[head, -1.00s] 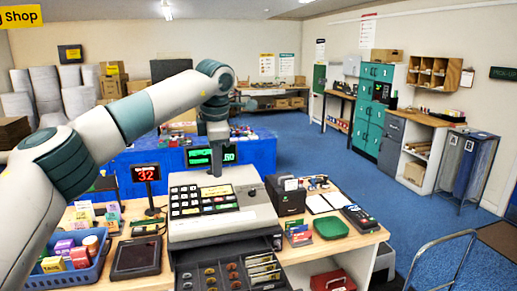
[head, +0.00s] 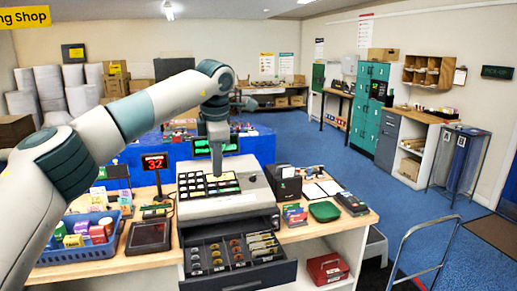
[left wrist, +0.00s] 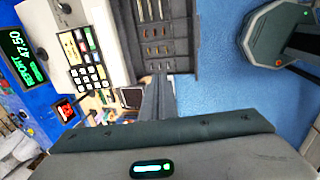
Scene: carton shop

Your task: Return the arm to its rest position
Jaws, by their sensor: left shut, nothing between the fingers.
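My left arm comes in from the left, bends at a raised elbow and hangs down in the head view. My left gripper (head: 217,168) is at its lower end, in front of the register's green display, and looks above or behind the keypad. It is shut and empty. In the left wrist view the shut fingers (left wrist: 156,97) point toward the open drawer. The grey cash register (head: 228,205) stands on the wooden counter, its cash drawer (head: 232,282) pulled open. The register's keypad (left wrist: 88,60) also shows in the left wrist view. My right gripper is not in view.
A blue basket (head: 92,248) of small boxes, a dark tablet (head: 148,236) and a red number display (head: 154,162) stand left of the register. A green tray (head: 324,211) lies at right. A red box (head: 327,268) sits below. Blue floor is open beyond; a metal rail (head: 425,235) stands right.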

